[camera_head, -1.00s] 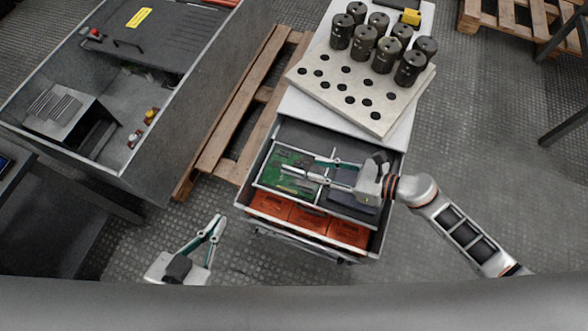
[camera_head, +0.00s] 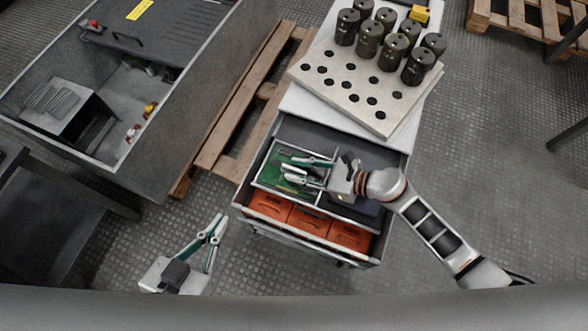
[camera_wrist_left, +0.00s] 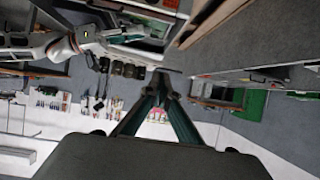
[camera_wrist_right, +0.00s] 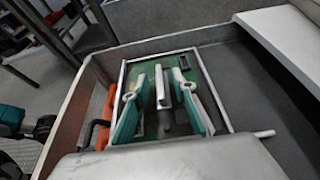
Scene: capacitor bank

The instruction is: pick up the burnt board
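The green board (camera_head: 271,178) lies in the left compartment of the open drawer's upper tray. In the right wrist view the board (camera_wrist_right: 186,74) lies beneath my right gripper (camera_wrist_right: 160,78), with a grey upright part (camera_wrist_right: 162,92) showing between the fingers. The right gripper (camera_head: 287,172) is open over the board, its fingers apart. I cannot tell whether they touch it. Burn marks cannot be made out, and the fingers hide part of the board. My left gripper (camera_head: 220,220) is shut and empty, left of the drawer; its tips also meet in the left wrist view (camera_wrist_left: 159,78).
Orange boxes (camera_head: 308,219) fill the drawer's front (camera_head: 300,242). Dark cylinders (camera_head: 394,52) stand in a holed plate (camera_head: 338,92) on the cabinet top. A grey cabinet (camera_head: 150,170) and a wooden pallet (camera_head: 230,115) are at the left.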

